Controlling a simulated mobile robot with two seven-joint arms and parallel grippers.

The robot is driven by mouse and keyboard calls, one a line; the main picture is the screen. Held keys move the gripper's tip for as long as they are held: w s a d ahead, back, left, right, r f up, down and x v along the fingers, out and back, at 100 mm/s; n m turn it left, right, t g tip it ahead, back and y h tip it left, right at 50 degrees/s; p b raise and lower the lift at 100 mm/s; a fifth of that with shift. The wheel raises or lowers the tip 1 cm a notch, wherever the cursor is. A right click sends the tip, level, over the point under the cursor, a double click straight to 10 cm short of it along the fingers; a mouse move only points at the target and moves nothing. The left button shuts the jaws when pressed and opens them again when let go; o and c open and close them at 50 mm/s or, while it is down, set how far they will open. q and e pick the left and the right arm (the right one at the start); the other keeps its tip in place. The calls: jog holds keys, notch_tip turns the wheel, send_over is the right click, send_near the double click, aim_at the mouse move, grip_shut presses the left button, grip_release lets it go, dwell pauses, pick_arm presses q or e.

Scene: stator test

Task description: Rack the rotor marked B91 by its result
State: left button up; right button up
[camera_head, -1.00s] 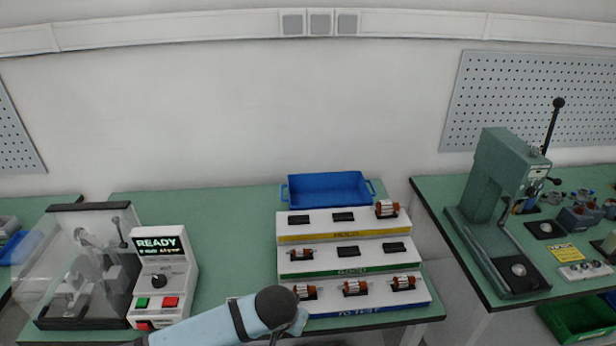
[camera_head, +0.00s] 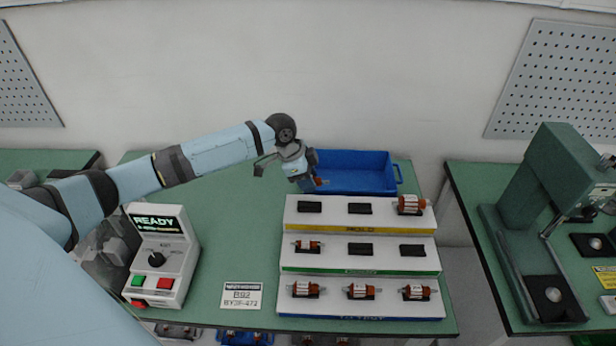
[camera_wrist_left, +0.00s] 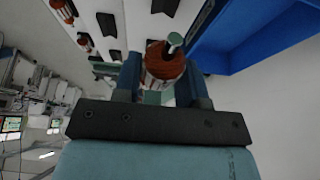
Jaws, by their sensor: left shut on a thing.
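My left gripper (camera_head: 312,178) is shut on a rotor, just in front of the blue bin's left end. In the left wrist view the rotor (camera_wrist_left: 165,62), with copper windings and a shaft end, sits between the fingers; no mark on it is readable. The three-step white rack (camera_head: 290,218) stands below and in front. Its yellow top step holds one rotor (camera_head: 411,204) at right. The green middle step holds one rotor (camera_head: 308,245) at left. The blue TO TEST step holds three rotors, including one at left (camera_head: 304,289). My right gripper is out of view.
A blue bin (camera_head: 352,188) stands behind the rack. The tester (camera_head: 160,255) at left shows READY; my left arm partly covers it. A printed card (camera_head: 241,296) lies at the table front. A green press (camera_head: 555,190) stands on the right table, across a gap.

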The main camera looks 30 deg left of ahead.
aim_at(313, 207)
pick_arm(q)
jog(key=shift+w+f+b, duration=0.1)
jog(key=shift+f+b, duration=0.8)
notch_tip(313, 207, down, 2)
jog(key=shift+f+b, duration=0.2)
jog(key=shift+b, duration=1)
jog(key=shift+f+b, duration=0.85)
jog(key=shift+f, duration=0.05)
jog(key=shift+r+p, duration=0.2)
jog(key=shift+p, duration=0.15)
jog(key=shift+p, duration=0.4)
jog(key=shift+f, duration=0.35)
jog(key=shift+f, duration=0.7)
jog(key=shift+f, duration=0.25)
